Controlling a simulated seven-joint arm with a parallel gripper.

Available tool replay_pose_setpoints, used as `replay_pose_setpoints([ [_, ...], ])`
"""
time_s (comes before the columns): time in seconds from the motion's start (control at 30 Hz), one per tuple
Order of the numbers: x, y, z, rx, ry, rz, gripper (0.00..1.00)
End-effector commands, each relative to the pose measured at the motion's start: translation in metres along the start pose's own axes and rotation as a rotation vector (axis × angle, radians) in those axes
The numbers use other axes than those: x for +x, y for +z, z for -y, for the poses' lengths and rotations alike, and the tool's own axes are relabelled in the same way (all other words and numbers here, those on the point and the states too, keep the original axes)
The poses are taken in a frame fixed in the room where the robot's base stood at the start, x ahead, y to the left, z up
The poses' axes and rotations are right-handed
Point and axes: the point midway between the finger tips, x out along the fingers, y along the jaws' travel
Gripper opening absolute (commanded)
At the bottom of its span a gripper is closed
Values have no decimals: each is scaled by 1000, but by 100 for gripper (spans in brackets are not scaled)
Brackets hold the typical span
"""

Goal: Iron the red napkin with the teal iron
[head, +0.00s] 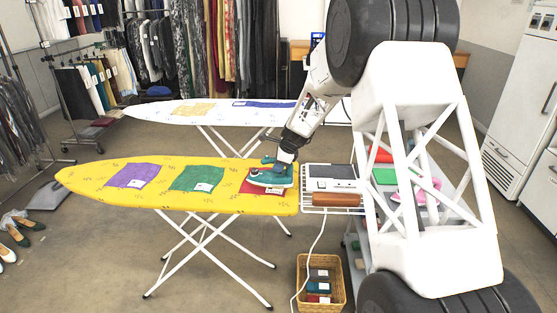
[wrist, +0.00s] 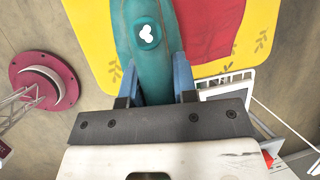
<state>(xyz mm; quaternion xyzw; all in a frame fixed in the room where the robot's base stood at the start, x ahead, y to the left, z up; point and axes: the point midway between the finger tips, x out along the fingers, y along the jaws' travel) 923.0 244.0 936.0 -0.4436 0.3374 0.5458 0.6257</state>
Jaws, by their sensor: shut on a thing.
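The teal iron (head: 264,178) is at the right end of the yellow ironing board (head: 100,180), over the red napkin (head: 284,183). My gripper (head: 285,158) is shut on the iron from above. In the wrist view, the blue fingers of my gripper (wrist: 157,82) clasp both sides of the teal iron (wrist: 148,45). The red napkin (wrist: 213,28) shows to the right of the iron there, with yellow board on both sides. The iron hides part of the napkin. I cannot tell whether its sole touches the cloth.
A purple napkin (head: 137,176) and a green napkin (head: 197,179) lie farther left on the yellow board. A wire rack (head: 318,203) adjoins its right end. A wicker basket (head: 302,268) stands below. A white ironing board (head: 155,111) stands behind.

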Motion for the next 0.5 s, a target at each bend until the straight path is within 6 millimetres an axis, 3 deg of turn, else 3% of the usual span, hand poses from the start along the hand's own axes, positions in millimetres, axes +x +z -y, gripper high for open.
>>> replay_pose_setpoints([
  [0.5, 12, -5, -2, -1, -2, 0, 0],
])
